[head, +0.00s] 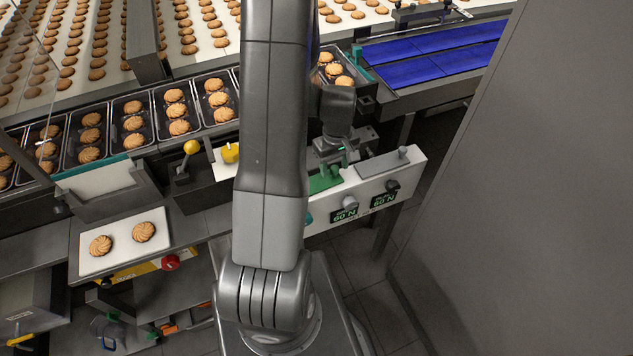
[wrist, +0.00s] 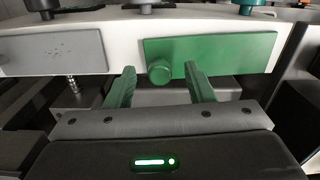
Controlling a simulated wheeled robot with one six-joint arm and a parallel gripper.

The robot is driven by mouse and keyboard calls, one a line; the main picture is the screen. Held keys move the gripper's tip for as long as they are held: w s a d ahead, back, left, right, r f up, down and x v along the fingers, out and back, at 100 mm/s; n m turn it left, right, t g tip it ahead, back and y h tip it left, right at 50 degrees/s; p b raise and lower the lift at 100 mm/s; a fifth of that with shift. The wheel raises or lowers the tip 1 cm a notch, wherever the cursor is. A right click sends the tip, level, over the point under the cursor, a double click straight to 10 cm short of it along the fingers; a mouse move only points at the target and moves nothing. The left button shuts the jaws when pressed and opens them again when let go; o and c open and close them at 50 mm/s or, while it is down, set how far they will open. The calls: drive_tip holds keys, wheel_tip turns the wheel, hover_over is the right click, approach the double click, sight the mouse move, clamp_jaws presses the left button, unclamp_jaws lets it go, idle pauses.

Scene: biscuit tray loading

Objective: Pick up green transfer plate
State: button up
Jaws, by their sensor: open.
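The green transfer plate (head: 322,183) lies flat on a white ledge, partly hidden behind my arm in the head view. In the wrist view the green plate (wrist: 225,54) shows wide, with a round green knob (wrist: 159,71) at its near left edge. My gripper (wrist: 159,69) is open, with one green finger on each side of the knob in the picture. I cannot tell whether the fingers touch it. The gripper (head: 334,154) is above the ledge in the head view. Nothing is held.
A grey plate (head: 384,163) with its own knob lies beside the green one on the ledge. Below it are two "60 N" labels (head: 344,215). Trays of biscuits (head: 178,110) stand at the left. A white board (head: 122,259) bears two biscuits. A tall grey panel (head: 530,180) bounds the right.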

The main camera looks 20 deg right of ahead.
drive_tip(key=shift+c, duration=0.2)
clamp_jaws()
